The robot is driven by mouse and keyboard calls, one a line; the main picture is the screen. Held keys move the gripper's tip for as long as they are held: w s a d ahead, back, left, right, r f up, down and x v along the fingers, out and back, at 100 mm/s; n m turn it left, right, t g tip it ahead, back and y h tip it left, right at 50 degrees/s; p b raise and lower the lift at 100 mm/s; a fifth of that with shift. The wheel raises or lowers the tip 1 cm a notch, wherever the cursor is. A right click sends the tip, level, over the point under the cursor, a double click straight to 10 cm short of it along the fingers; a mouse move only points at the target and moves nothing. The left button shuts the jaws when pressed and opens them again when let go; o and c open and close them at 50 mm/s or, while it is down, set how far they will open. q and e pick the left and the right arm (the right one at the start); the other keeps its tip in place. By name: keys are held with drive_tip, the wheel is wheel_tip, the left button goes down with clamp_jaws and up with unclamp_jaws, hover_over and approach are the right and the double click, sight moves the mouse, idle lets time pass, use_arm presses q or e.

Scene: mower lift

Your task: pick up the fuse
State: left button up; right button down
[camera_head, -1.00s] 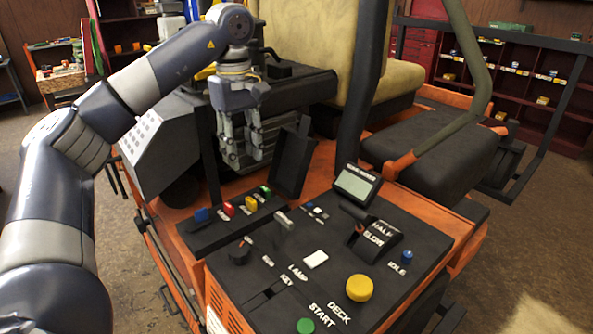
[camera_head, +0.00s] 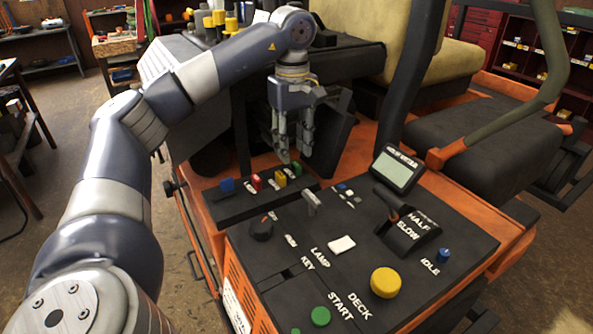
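Several small coloured fuses stand in a row on a black strip (camera_head: 235,207) at the panel's back left: a blue fuse (camera_head: 227,185), a red fuse (camera_head: 255,182), a yellow fuse (camera_head: 280,180) and a green fuse (camera_head: 297,168). The task does not say which fuse is meant. My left gripper (camera_head: 295,157) points down just above the yellow and green fuses in the picture. Its fingers are apart with nothing seen between them. I cannot tell whether a fingertip touches a fuse. My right gripper is out of view.
The black control panel (camera_head: 300,255) in front carries a yellow knob (camera_head: 385,282), a green button (camera_head: 320,316), a lever (camera_head: 400,212) and a small display (camera_head: 398,168). A tilted black plate (camera_head: 332,135) stands close behind the gripper. A dark roll bar post (camera_head: 415,75) rises right of it.

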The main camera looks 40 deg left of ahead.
sight(296, 171)
use_arm(q)
drive_tip(key=shift+f, duration=1.5)
drive_tip(key=c, duration=0.8)
drive_tip(key=shift+r, duration=0.15)
